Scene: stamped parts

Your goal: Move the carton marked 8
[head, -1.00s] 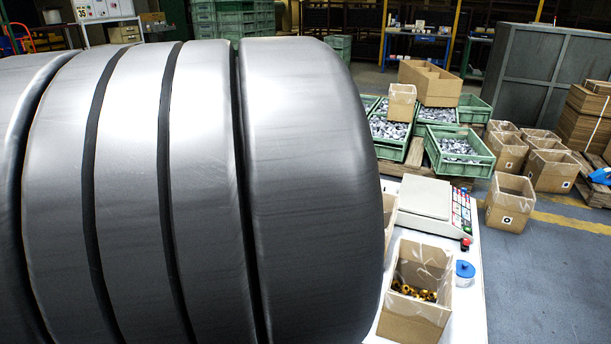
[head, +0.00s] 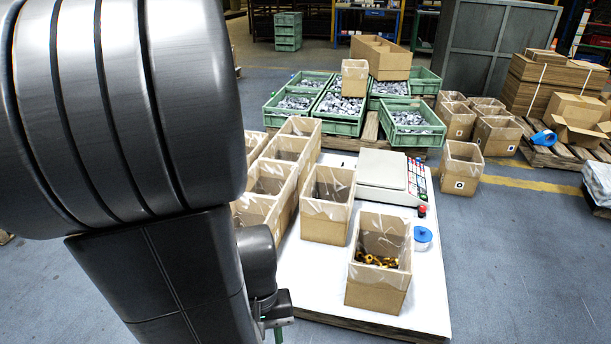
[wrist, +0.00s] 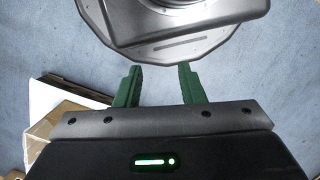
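No carton shows a mark that I can read as 8. In the head view, several open cartons stand on the white table (head: 315,285): one with yellow-black parts inside (head: 376,292), an upright one behind it (head: 325,222), and a group at the left (head: 263,212), partly hidden by my arm. A carton on the floor (head: 461,180) has a small white label whose sign is too small to be sure of. My gripper (wrist: 160,80) has its two green fingers apart with nothing between them. In the head view it is low beside the table's left front corner, mostly hidden.
More floor cartons (head: 458,120) and a pallet of flat cardboard (head: 535,85) are at the right. The floor at right front is clear.

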